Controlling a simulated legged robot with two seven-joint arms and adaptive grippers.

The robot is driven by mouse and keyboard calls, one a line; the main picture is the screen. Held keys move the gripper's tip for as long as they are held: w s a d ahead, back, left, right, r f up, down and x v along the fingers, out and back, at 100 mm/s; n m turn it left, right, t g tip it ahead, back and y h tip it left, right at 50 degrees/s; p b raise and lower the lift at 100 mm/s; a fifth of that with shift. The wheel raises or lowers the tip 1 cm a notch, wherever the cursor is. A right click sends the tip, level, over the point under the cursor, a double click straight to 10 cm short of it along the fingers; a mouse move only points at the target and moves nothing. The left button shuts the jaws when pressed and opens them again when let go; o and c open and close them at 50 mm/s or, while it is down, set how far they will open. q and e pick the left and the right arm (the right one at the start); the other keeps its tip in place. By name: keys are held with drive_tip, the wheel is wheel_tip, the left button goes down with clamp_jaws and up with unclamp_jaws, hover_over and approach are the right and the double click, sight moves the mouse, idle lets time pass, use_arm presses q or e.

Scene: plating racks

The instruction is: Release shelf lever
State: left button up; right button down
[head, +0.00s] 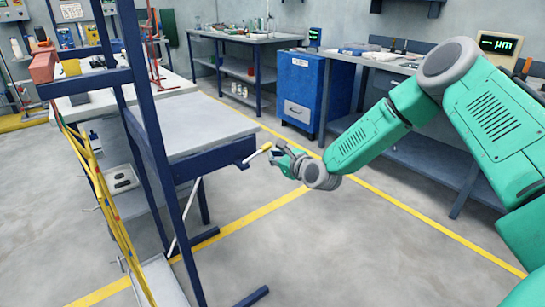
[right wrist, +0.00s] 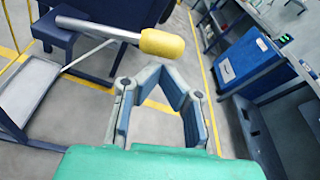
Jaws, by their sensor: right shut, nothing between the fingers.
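The shelf lever is a grey rod with a yellow grip (head: 260,149) at the right end of the rack's dark blue shelf frame (head: 205,160). In the right wrist view the yellow grip (right wrist: 162,43) lies just beyond my fingertips, with its rod running left to the blue frame. My right gripper (head: 275,151) is close to the grip in the head view; I cannot tell whether they touch. In the right wrist view my right gripper (right wrist: 163,72) is shut and empty, its fingertips below the grip. My left gripper is not in view.
The rack's grey shelf top (head: 205,123) is bare. Its blue upright (head: 150,130) and yellow cables (head: 95,180) stand at left. A blue cabinet (head: 298,90) and a workbench (head: 365,65) stand behind. The floor right of the rack is clear, with yellow lines.

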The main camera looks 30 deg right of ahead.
sight(270, 144)
drive_tip(key=r+n, duration=0.1)
drive_tip(key=a+r+n+p, duration=0.1)
drive_tip(key=r, duration=0.1)
drive_tip(key=shift+n+h, duration=0.3)
drive_tip(key=shift+h, duration=0.1)
drive_tip(key=shift+a+r+n+t, duration=0.3)
drive_tip(key=shift+r+n, duration=0.25)
drive_tip(key=shift+n, duration=0.15)
drive_tip(key=shift+s+a+r+n+t+h, duration=0.1)
drive_tip(key=shift+a+r+n+t+h, duration=0.15)
drive_tip(key=shift+a+r+n, duration=0.7)
drive_tip(key=shift+s+a+r+n+t+h, duration=0.1)
drive_tip(key=shift+a+r+n+t+h, duration=0.25)
drive_tip(key=shift+a+n, duration=1.05)
drive_tip(key=shift+s+a+r+n+t+h, duration=0.1)
drive_tip(key=shift+a+r+n+h, duration=0.1)
drive_tip(key=shift+a+r+n, duration=1)
drive_tip(key=shift+d+f+n, duration=0.25)
drive_tip(key=shift+d+f, duration=0.05)
drive_tip(key=shift+f, duration=0.05)
